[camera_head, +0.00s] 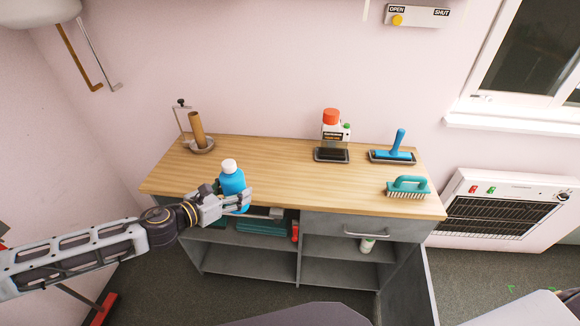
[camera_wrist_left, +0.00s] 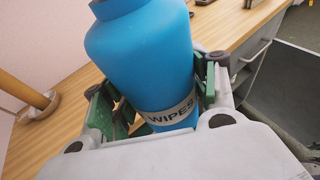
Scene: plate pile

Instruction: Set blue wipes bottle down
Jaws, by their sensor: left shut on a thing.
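The blue wipes bottle (camera_head: 232,184) with a white cap is upright at the front left edge of the wooden worktop (camera_head: 290,180). My left gripper (camera_head: 238,199) reaches it from the left and is shut on its lower part. In the left wrist view the blue bottle (camera_wrist_left: 150,60) stands between the green-padded fingers, with its "WIPES" label partly visible. Its base is hidden by the gripper, so I cannot tell whether it touches the worktop. My right gripper is not in view.
A paper-roll holder (camera_head: 198,132) stands at the back left. A dispenser with an orange cap (camera_head: 331,135), a blue-handled tool on a tray (camera_head: 394,150) and a teal brush (camera_head: 408,187) occupy the right side. The middle of the worktop is clear. A drawer (camera_head: 365,229) and shelves lie below.

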